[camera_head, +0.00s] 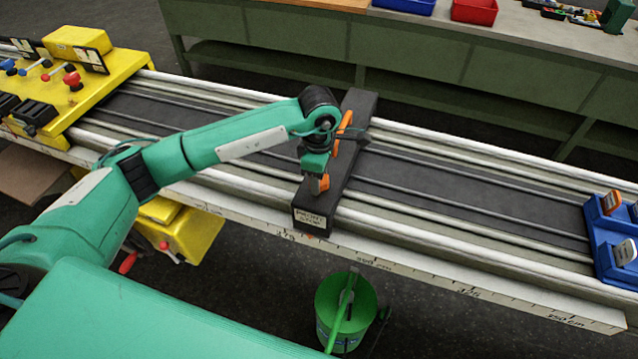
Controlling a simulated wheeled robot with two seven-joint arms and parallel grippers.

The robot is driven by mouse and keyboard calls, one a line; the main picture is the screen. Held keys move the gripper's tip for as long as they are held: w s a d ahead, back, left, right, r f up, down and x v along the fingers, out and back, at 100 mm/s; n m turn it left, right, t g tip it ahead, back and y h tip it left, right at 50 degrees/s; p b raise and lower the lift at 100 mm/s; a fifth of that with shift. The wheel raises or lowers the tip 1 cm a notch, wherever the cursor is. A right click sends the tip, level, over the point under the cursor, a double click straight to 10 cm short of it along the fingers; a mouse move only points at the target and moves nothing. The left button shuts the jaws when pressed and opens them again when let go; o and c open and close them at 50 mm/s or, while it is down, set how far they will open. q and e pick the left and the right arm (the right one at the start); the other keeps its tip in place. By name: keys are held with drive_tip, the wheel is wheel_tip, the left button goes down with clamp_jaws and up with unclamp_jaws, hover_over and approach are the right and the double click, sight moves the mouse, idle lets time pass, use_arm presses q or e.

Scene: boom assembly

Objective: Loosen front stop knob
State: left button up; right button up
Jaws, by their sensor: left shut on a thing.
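The front stop (353,127) is a black bar with a small label at its near end, lying across the rails of the long boom. An orange part (346,122) shows on the stop just right of my wrist. My left arm comes in from the left, and my left gripper (319,186) points down onto the top of the stop. It is shut on a small orange-and-grey piece, which seems to be the stop's knob; the fingers hide most of it. My right gripper is not in view.
A yellow carriage (113,68) with levers sits on the rails at left, and a blue block (598,240) with handles at right. A green bucket (343,300) stands on the floor in front. A workbench (420,50) with bins runs behind.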

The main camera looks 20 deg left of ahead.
use_arm(q)
drive_tip(key=n+b, duration=0.4)
drive_tip(key=shift+f+n, duration=0.15)
drive_tip(key=shift+n, duration=0.15)
drive_tip(key=n+b, duration=0.3)
drive_tip(key=n, duration=0.1)
drive_tip(key=shift+n, duration=0.3)
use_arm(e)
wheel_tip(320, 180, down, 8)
use_arm(q)
drive_tip(key=n+b, duration=0.1)
drive_tip(key=n, duration=0.1)
drive_tip(key=shift+n+b, duration=0.4)
drive_tip(key=n+b, duration=0.2)
drive_tip(key=n, duration=0.3)
drive_tip(key=n+b, duration=0.1)
drive_tip(key=n, duration=0.4)
drive_tip(key=shift+r+b, duration=0.2)
drive_tip(key=shift+b, duration=0.2)
drive_tip(key=shift+n, duration=0.8)
drive_tip(key=shift+r+n, duration=0.1)
drive_tip(key=shift+n, duration=0.6)
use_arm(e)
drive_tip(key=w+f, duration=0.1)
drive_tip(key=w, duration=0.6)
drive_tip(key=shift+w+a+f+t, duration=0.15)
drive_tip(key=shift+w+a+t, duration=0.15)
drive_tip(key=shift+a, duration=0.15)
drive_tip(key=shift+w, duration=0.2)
